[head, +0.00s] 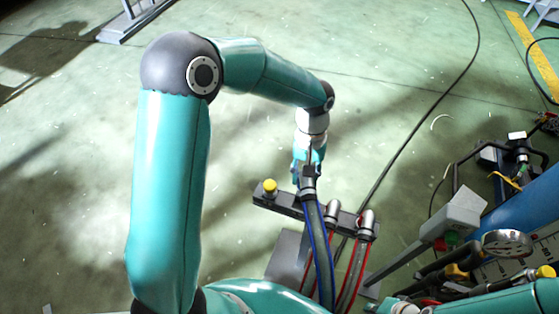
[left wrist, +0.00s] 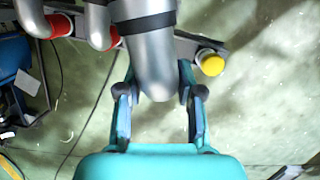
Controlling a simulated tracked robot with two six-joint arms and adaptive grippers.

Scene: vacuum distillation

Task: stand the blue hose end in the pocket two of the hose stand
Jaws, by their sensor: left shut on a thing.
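The blue hose end is a grey metal elbow (left wrist: 152,62) with a black band. Its blue-striped hose (head: 318,240) hangs down toward the bottom of the head view. My left gripper (head: 308,164) is shut on this end, with a finger on each side in the left wrist view (left wrist: 161,98). The hose stand (head: 289,206) is a dark bar behind and below the held end. I cannot tell whether the end touches a pocket. Part of my right arm shows at the lower right of the head view, its gripper (head: 402,306) only partly visible.
A yellow knob (head: 270,187) stands at the bar's left end. Two red-marked hose ends (head: 333,211) (head: 367,222) stand to the right of the held end. Equipment with a gauge (head: 507,243) crowds the right. Floor at the left is open.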

